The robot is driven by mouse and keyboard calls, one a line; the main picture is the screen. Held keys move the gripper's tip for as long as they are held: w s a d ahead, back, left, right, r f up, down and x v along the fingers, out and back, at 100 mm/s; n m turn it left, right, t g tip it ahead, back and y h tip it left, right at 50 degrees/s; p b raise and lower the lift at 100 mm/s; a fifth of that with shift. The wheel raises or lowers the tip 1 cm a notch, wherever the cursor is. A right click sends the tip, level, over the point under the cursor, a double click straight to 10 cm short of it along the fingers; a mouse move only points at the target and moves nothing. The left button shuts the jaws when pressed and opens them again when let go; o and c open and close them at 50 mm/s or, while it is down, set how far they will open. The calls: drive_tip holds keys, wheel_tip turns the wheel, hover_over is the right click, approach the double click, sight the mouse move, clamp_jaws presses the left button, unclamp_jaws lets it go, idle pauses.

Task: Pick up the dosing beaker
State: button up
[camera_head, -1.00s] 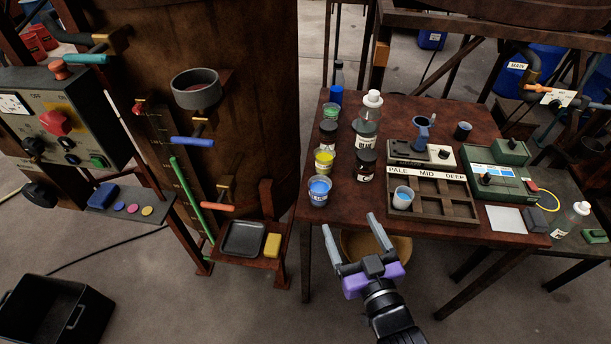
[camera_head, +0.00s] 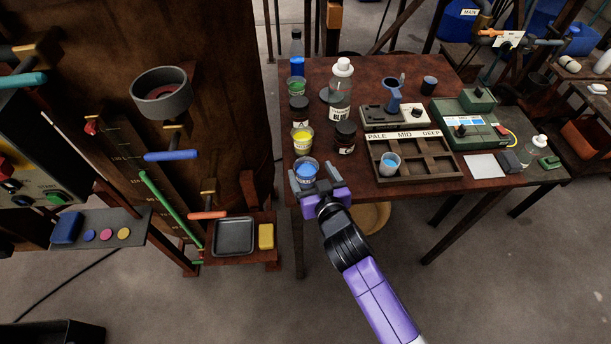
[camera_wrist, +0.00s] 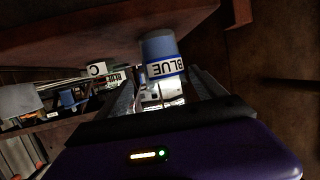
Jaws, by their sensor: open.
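A clear beaker of blue liquid (camera_head: 306,169), labelled BLUE in the wrist view (camera_wrist: 161,57), stands upright at the table's front left corner. My gripper (camera_head: 312,184) is open at its near side. In the wrist view the beaker appears ahead, between the finger lines; I cannot tell whether the fingers touch it. In the head view my gripper hides its lower part. A small clear beaker with pale blue contents (camera_head: 389,163) stands in the dark tray marked PALE, MID, DEEP (camera_head: 430,176). No label shows which one is the dosing beaker.
Close behind the blue beaker stand a yellow beaker (camera_head: 302,139), a dark-lidded jar (camera_head: 344,138) and a tall white-capped bottle (camera_head: 341,92). The table's front edge lies just below my gripper. A shelf with a black dish (camera_head: 233,238) and yellow block (camera_head: 266,236) is at left.

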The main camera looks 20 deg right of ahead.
sight(303, 160)
drive_tip(key=w+p, duration=0.1)
drive_tip(key=w, duration=0.3)
drive_tip(key=shift+w+a+f, duration=0.1)
drive_tip(key=shift+w+a, duration=0.05)
drive_tip(key=shift+w+f, duration=0.25)
drive_tip(key=shift+w, duration=0.25)
drive_tip(key=shift+c, duration=0.4)
drive_tip(key=c, duration=1.4)
drive_tip(key=shift+c, duration=0.7)
drive_tip(key=shift+r, duration=0.2)
